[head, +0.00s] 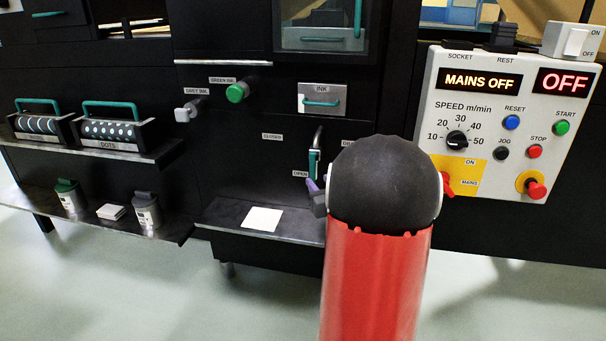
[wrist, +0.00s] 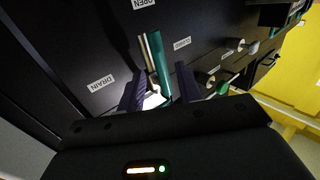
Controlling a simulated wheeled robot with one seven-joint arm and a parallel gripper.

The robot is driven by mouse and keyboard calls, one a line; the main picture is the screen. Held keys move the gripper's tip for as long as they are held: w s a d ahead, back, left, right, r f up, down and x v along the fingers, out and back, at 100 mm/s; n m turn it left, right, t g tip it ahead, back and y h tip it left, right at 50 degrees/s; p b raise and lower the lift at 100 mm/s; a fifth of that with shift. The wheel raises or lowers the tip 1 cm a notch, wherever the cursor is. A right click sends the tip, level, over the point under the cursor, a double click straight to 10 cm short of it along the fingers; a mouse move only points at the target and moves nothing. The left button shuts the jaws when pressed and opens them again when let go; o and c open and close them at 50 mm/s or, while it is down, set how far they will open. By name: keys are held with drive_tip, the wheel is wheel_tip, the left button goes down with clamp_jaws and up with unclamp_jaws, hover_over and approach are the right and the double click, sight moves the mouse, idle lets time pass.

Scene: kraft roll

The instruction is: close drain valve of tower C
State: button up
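The drain valve has a teal lever (head: 313,163) on the black machine front, hanging down toward the OPEN label (head: 300,174). The CLOSED label (head: 272,136) is up and to its left. In the wrist view the teal lever (wrist: 159,66) runs between my two dark purple fingers, its far end toward the OPEN label (wrist: 145,3). My gripper (wrist: 161,72) is open, with gaps visible beside the lever. In the head view my gripper (head: 316,196) shows only partly at the lever's lower end; my arm hides the rest.
A metal shelf (head: 222,214) with a white card (head: 262,219) lies below the valve. An INK drawer (head: 322,100) and a green knob (head: 237,92) are above. The control panel (head: 500,180) is right, reading MAINS OFF. Print rollers (head: 112,131) sit on the left shelf.

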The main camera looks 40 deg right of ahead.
sight(314, 175)
drive_tip(key=x, duration=0.5)
drive_tip(key=shift+w, duration=0.25)
clamp_jaws()
